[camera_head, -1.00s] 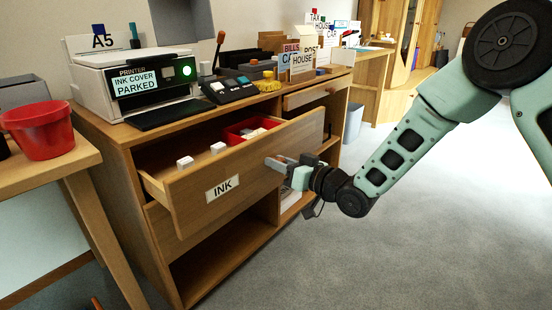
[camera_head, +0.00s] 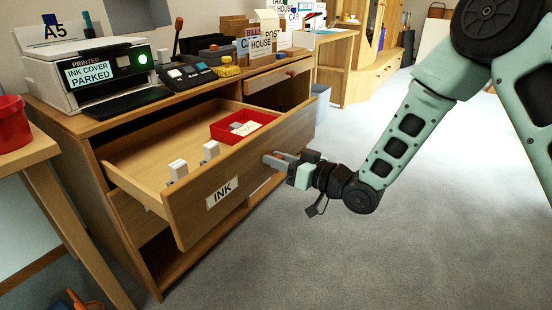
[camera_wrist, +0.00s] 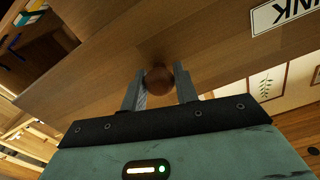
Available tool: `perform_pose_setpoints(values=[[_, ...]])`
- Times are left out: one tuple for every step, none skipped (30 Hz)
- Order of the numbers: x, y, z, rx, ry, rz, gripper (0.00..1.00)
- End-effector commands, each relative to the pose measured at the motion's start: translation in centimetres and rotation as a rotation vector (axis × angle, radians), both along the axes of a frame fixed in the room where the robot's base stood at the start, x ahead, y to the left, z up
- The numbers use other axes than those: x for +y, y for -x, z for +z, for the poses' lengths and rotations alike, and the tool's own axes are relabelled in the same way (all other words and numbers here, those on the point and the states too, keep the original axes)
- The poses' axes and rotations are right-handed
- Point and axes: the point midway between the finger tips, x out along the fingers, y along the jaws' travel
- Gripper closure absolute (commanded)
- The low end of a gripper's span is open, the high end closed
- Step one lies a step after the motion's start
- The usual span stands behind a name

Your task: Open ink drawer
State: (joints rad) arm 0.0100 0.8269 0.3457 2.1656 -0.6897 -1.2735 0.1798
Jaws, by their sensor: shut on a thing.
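The ink drawer (camera_head: 240,178) is a wooden drawer with a white INK label (camera_head: 222,193) on its front. It stands well out of the cabinet, and its inside shows. My gripper (camera_head: 274,160) is at the right part of the drawer front. In the wrist view, my gripper (camera_wrist: 160,88) is shut on a round brown knob (camera_wrist: 160,80) on the drawer front (camera_wrist: 130,40). In the drawer are a red tray (camera_head: 216,130) with pale items in it and two small white-topped items (camera_head: 178,168).
A printer (camera_head: 95,72) with an INK COVER PARKED sign stands on the cabinet top (camera_head: 150,105). A red pot (camera_head: 10,125) sits on a wooden table at the left. The grey floor (camera_head: 330,260) in front of the drawer is clear.

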Motion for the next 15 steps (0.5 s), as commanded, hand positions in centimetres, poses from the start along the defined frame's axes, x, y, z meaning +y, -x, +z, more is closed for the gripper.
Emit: perform_pose_setpoints(values=[[-0.01, 0.0, -0.03, 0.0, 0.001, 0.0, 1.0], [-0.01, 0.0, -0.03, 0.0, 0.001, 0.0, 1.0], [-0.01, 0.0, -0.03, 0.0, 0.001, 0.0, 1.0], [-0.01, 0.0, -0.03, 0.0, 0.001, 0.0, 1.0], [-0.01, 0.0, -0.03, 0.0, 0.001, 0.0, 1.0], [-0.01, -0.01, -0.03, 0.0, 0.001, 0.0, 0.62], [-0.01, -0.01, -0.03, 0.0, 0.001, 0.0, 0.54], [-0.01, -0.01, -0.03, 0.0, 0.001, 0.0, 0.5], [-0.01, -0.01, -0.03, 0.0, 0.001, 0.0, 0.5], [-0.01, -0.01, -0.03, 0.0, 0.001, 0.0, 0.5], [0.0, -0.02, -0.03, 0.001, 0.001, 0.0, 0.5], [0.0, -0.02, -0.02, 0.0, 0.0, 0.0, 0.5], [0.01, -0.01, -0.02, 0.0, 0.0, 0.0, 0.5], [0.0, -0.02, -0.02, 0.0, 0.0, 0.0, 0.5], [-0.01, -0.01, -0.01, 0.0, 0.0, 0.0, 0.5]])
